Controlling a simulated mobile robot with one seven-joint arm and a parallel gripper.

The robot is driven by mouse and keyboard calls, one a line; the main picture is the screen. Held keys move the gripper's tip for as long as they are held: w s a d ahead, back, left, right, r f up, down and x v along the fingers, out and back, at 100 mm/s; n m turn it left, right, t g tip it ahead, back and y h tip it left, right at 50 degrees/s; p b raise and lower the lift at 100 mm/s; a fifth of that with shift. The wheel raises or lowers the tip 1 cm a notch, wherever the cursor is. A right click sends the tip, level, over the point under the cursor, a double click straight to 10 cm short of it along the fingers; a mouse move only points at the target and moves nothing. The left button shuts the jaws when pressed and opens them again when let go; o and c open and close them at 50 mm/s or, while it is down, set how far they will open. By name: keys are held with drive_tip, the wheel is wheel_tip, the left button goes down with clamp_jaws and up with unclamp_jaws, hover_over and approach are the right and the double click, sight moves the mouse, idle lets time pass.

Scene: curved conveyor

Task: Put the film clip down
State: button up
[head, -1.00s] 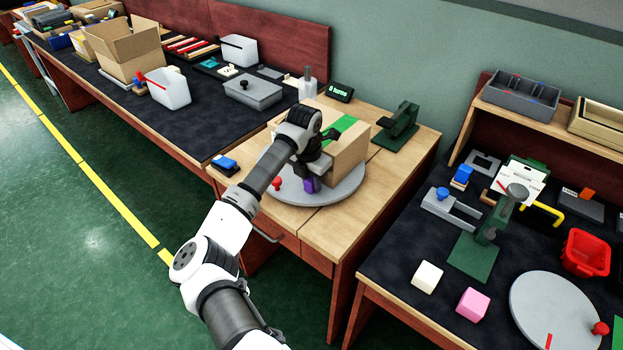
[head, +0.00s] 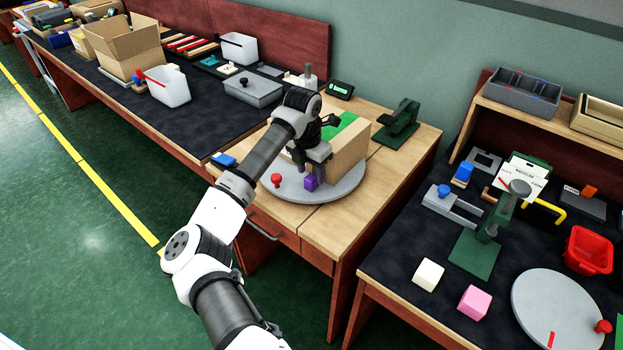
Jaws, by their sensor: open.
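A small purple block, which I take to be the film clip (head: 311,184), sits on the grey round turntable (head: 345,190) in front of a cardboard box. My gripper (head: 310,167) is open just above and behind the purple block, its fingers pointing down close to the box's front. The fingertips are small and partly hidden, so I cannot tell whether one still touches the block.
The cardboard box (head: 349,155) with green tape stands on the turntable close to my gripper. A red knob (head: 276,180) is at the turntable's left edge. A blue item (head: 224,160) and a dark green press (head: 400,125) are nearby. The front right wooden tabletop is clear.

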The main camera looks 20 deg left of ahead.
sight(309, 180)
wheel_tip(309, 180, up, 9)
drive_tip(key=s+b, duration=0.1)
drive_tip(key=b, duration=0.1)
drive_tip(key=shift+a+f, duration=0.15)
